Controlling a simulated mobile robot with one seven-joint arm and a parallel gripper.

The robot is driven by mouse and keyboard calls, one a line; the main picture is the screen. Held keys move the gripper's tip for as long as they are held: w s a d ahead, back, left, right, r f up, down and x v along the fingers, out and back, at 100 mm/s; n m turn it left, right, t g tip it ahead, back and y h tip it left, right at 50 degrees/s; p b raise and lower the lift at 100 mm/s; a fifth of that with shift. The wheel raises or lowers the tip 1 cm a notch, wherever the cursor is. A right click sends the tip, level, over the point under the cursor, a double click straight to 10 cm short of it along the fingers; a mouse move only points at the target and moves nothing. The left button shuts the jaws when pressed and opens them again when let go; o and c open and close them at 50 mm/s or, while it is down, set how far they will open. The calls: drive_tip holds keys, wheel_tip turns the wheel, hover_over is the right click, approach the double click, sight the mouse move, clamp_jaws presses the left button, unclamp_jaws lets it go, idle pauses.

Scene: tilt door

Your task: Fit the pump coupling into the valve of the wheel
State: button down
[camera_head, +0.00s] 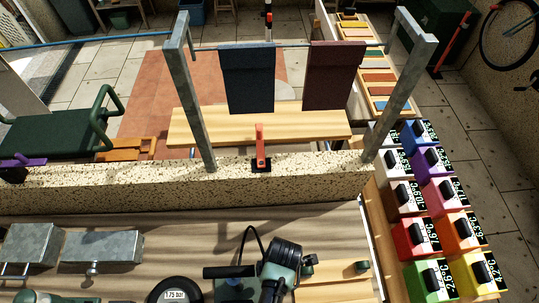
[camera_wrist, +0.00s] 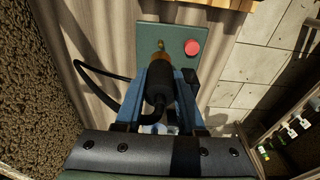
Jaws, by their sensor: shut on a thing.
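In the wrist view my gripper (camera_wrist: 170,76) has its blue fingers shut on the black pump coupling (camera_wrist: 158,92), which has a brownish tip. A black hose (camera_wrist: 88,78) loops away to its left. Beyond the tip is a green panel (camera_wrist: 178,62) with a small brass stub and a red button (camera_wrist: 192,47). I cannot tell whether the tip touches the stub. In the head view the green box (camera_head: 238,291) is partly covered by my arm. A dark round thing, perhaps the wheel (camera_head: 160,297), shows a 1.75 bar readout at the bottom edge. Its valve cannot be made out.
A speckled ledge (camera_head: 110,180) with metal posts and two hanging panels (camera_head: 247,78) stands behind the bench. Grey metal blocks (camera_head: 103,247) lie at left. Coloured temperature-labelled boxes (camera_head: 410,236) stand at right.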

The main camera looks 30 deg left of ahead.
drive_tip(key=shift+r+p, duration=2.2)
drive_tip(key=shift+r, duration=0.85)
drive_tip(key=shift+f, duration=0.1)
